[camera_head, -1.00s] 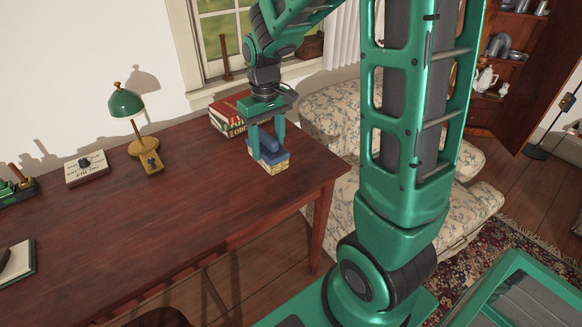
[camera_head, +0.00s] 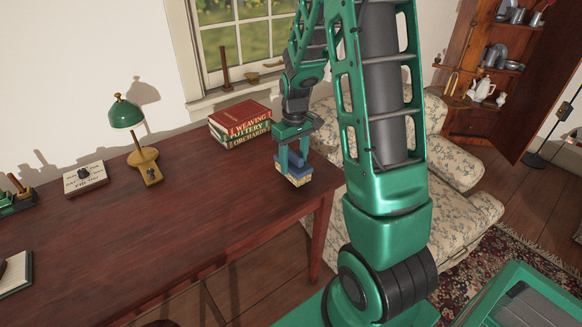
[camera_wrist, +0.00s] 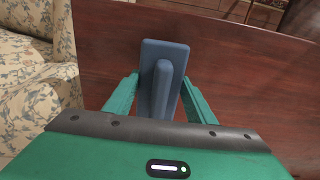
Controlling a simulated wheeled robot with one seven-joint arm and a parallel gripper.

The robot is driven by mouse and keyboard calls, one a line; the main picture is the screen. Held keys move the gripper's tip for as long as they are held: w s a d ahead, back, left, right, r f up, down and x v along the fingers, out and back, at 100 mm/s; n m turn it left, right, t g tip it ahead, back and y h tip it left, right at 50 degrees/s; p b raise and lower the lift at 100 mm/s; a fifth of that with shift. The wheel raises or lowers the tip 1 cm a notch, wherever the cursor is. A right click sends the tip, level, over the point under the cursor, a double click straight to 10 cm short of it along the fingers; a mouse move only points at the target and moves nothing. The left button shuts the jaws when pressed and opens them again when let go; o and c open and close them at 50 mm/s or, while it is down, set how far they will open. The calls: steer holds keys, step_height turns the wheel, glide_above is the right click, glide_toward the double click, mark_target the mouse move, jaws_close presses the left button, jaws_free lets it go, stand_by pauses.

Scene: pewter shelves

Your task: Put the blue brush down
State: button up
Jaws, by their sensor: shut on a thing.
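The blue brush (camera_head: 294,166) has a blue back and handle with pale yellowish bristles facing down. My gripper (camera_head: 293,160) is shut on it near the right end of the dark wooden desk (camera_head: 215,190). In the wrist view the brush (camera_wrist: 173,60) shows its flat blue back and raised handle between my green fingers (camera_wrist: 160,95). The bristles sit low over the desk top near its right edge. I cannot tell whether they touch it.
A stack of books (camera_head: 240,124) stands just left of and behind my gripper. A green lamp (camera_head: 127,115), a small sign block (camera_head: 85,178) and an open-looking book (camera_head: 15,272) are farther left. A floral sofa (camera_head: 460,205) is beyond the desk's right edge. The desk's middle is clear.

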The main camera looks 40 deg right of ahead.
steer(key=shift+f, duration=1.05)
steer(key=o, duration=1.4)
steer(key=shift+f, duration=0.1)
